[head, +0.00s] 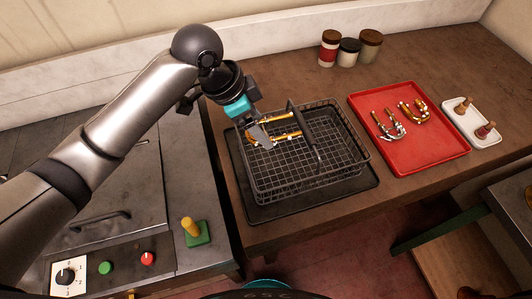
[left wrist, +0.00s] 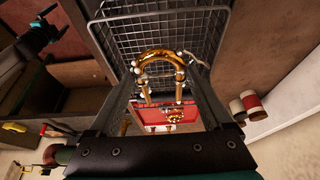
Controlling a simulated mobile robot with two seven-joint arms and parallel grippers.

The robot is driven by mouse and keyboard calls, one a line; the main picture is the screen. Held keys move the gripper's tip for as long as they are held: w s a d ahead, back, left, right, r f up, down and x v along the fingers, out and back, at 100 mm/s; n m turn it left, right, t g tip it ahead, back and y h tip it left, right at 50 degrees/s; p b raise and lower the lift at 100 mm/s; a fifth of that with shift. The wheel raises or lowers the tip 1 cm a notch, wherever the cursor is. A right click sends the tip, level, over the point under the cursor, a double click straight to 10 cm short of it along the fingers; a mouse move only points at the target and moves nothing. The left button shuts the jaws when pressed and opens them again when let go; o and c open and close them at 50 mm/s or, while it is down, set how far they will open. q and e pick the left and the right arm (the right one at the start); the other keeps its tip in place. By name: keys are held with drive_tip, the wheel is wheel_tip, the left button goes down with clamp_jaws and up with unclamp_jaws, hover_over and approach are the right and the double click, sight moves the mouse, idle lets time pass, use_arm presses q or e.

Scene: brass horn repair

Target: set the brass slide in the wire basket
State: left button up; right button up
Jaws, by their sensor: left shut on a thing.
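The brass slide (head: 284,137) is a U-shaped golden tube with silver ends. My left gripper (head: 262,138) is shut on it, over the left part of the wire basket (head: 352,166). In the left wrist view the curved bow of the slide (left wrist: 160,56) lies between the fingers (left wrist: 160,95), its two legs pointing away from the bow. The basket mesh (left wrist: 150,25) shows behind it. Whether the slide touches the basket I cannot tell. The basket floor looks empty. A dark shape (left wrist: 30,40) at the left of the wrist view may be my right gripper.
The basket stands on a dark mat (head: 268,212). A dark handle bar (head: 303,130) crosses the basket close to the slide. A red tray (head: 435,160) with brass parts and a white tray (head: 486,139) lie to the right. Lidded jars (head: 349,51) stand at the back.

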sight(266, 164)
use_arm(q)
wheel_tip(266, 164, down, 13)
drive_tip(key=shift+w+f, duration=0.1)
idle(0.3)
drive_tip(key=shift+f+b, duration=0.15)
drive_tip(key=shift+b, duration=0.2)
drive_tip(key=o, duration=1.2)
drive_tip(key=p+v, duration=0.1)
drive_tip(key=v, duration=1.1)
drive_tip(key=shift+d+r, duration=0.1)
drive_tip(key=shift+r, duration=0.15)
